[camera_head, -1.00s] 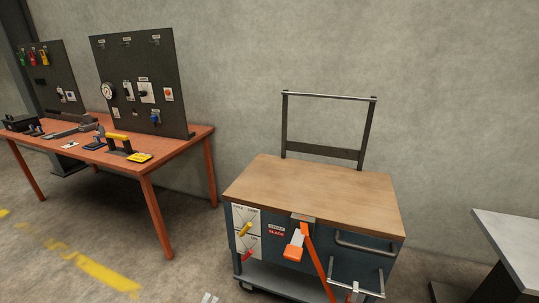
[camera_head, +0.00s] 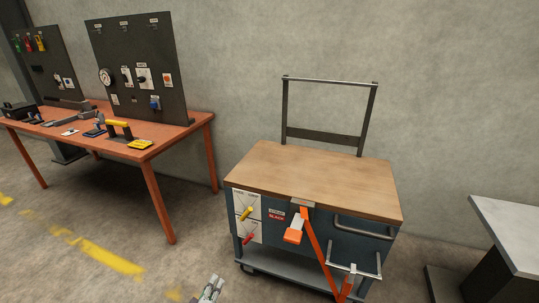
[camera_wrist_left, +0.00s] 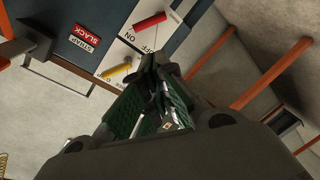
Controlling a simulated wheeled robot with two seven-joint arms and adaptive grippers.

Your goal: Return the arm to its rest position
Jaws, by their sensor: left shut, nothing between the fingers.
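My left gripper (camera_head: 214,280) shows at the bottom edge of the head view, to the left of the cart. Its fingers are shut with nothing between them. In the left wrist view its dark green fingers (camera_wrist_left: 156,70) come together close to the cart's switch panel in the picture. The cart (camera_head: 310,180) has a wooden top, a blue-grey body and an upright frame at the back. My right gripper is in neither view.
On the cart's front are a yellow lever (camera_head: 246,213), a red lever (camera_head: 249,238), an orange strap (camera_head: 318,252) and a handle (camera_head: 363,228). An orange workbench (camera_head: 165,150) with panels stands left. A grey-topped table (camera_head: 505,230) stands right. Open floor lies left of the cart.

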